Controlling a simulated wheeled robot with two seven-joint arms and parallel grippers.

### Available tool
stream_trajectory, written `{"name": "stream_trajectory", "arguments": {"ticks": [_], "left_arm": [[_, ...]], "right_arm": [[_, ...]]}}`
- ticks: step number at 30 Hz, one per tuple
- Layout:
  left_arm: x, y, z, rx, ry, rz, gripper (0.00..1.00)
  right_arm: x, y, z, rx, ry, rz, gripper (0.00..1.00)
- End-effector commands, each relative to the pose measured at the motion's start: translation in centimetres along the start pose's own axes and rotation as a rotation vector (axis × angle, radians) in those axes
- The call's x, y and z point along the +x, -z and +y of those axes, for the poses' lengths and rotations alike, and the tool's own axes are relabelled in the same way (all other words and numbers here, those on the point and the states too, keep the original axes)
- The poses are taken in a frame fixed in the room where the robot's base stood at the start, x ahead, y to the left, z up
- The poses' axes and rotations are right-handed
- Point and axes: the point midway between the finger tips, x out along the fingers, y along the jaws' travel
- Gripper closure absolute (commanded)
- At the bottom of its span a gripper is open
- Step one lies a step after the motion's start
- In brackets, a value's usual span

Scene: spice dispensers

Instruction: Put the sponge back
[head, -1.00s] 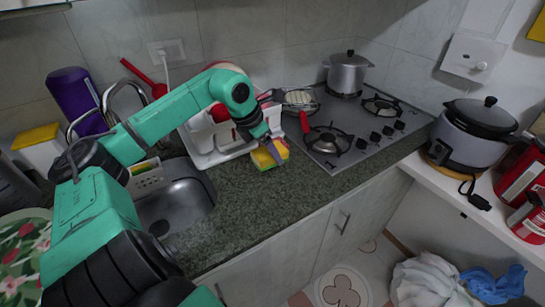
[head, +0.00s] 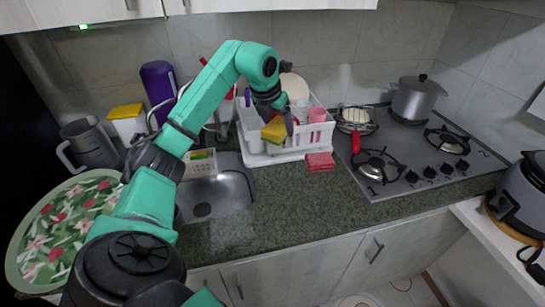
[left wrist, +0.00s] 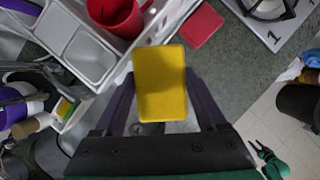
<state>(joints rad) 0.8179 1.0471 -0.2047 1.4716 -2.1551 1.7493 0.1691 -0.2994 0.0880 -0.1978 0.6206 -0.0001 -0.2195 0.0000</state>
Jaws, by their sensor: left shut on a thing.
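The sponge (head: 273,131), yellow with a green side, is in my left gripper (head: 280,122), in front of the white dish rack (head: 290,155). In the left wrist view, its yellow face (left wrist: 160,84) sits between the two fingers of my left gripper (left wrist: 162,100), which is shut on it. It appears to be held above the counter. A small white caddy (head: 200,165) stands at the back of the sink; it shows at the left of the left wrist view (left wrist: 78,116) with green and yellow things in it. My right gripper is not in view.
A red pad (head: 320,162) lies on the counter right of the rack. The sink (head: 225,192) is left of it. The rack holds cups and a plate. The stove (head: 400,165) with a pot (head: 415,97) is right. The front counter (head: 285,215) is clear.

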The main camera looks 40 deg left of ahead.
Motion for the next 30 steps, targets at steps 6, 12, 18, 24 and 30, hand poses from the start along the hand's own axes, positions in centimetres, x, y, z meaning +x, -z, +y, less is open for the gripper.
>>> {"name": "stream_trajectory", "arguments": {"ticks": [6,12,18,24,30], "left_arm": [[5.8,2.8,0.0,0.001,0.002,0.007,0.71],[8.7,4.0,0.0,0.001,0.002,0.001,0.71],[12.0,5.5,0.0,0.000,0.003,0.001,0.71],[12.5,5.6,0.0,0.002,0.001,-0.003,0.71],[12.8,5.7,0.0,0.002,0.001,-0.003,0.15]], "right_arm": [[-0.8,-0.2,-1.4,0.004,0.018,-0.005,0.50],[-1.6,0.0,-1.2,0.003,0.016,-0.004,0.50],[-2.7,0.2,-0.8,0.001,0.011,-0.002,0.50],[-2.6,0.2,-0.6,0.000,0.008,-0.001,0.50],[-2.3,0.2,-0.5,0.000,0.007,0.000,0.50]]}}
